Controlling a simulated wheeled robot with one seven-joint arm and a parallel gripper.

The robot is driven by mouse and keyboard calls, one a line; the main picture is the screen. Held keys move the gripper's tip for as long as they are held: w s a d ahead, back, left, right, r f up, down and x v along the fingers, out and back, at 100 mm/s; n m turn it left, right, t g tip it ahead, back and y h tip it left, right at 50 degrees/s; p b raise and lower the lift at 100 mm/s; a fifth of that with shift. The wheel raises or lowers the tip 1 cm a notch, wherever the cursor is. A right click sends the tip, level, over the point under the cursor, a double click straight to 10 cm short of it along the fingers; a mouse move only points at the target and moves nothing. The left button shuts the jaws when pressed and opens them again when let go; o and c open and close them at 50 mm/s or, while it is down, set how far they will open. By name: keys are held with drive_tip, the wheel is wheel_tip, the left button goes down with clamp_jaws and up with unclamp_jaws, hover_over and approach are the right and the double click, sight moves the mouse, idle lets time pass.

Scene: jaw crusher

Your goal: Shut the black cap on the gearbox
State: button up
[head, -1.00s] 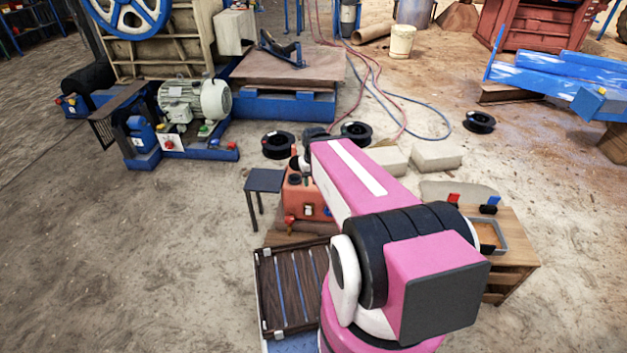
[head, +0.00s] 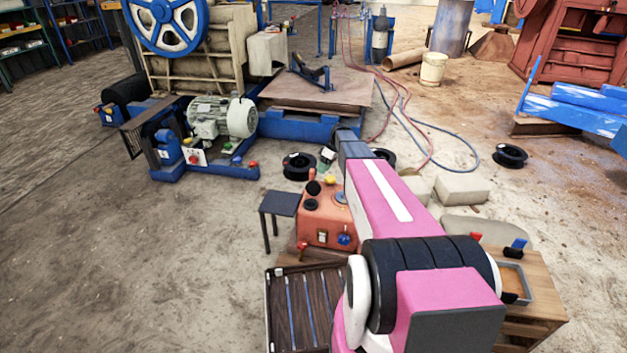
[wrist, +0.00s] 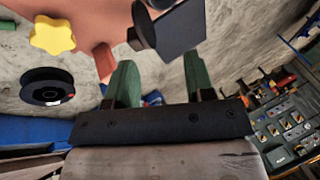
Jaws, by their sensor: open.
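The orange gearbox (head: 322,218) stands on the ground ahead. In the head view its black cap (head: 313,187) shows on top, near a yellow knob (head: 330,180). In the wrist view the black cap (wrist: 145,27) stands out from the orange gearbox top (wrist: 95,18), seen partly from the side. It looks raised, though its hinge is unclear. My gripper (head: 327,157) is behind and above the gearbox in the head view. In the wrist view its two green fingers (wrist: 160,82) are apart with nothing between them, short of the cap.
A red lever (wrist: 103,62) sticks out close to my left finger in the wrist view. A dark stool (head: 280,204) stands left of the gearbox. A black spool (head: 299,165) lies behind. Bare floor lies to the left.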

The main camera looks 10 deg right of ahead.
drive_tip(key=n, duration=0.2)
approach(314, 181)
drive_tip(key=shift+y, duration=0.4)
drive_tip(key=x, duration=0.3)
drive_tip(key=w+x, duration=0.1)
drive_tip(key=x, duration=0.3)
drive_tip(key=d+f+x, duration=0.1)
drive_tip(key=x, duration=0.2)
drive_tip(key=shift+w+f, duration=0.2)
drive_tip(key=shift+w, duration=0.1)
drive_tip(key=shift+c, duration=0.3)
clamp_jaws()
drive_tip(key=shift+w, duration=0.1)
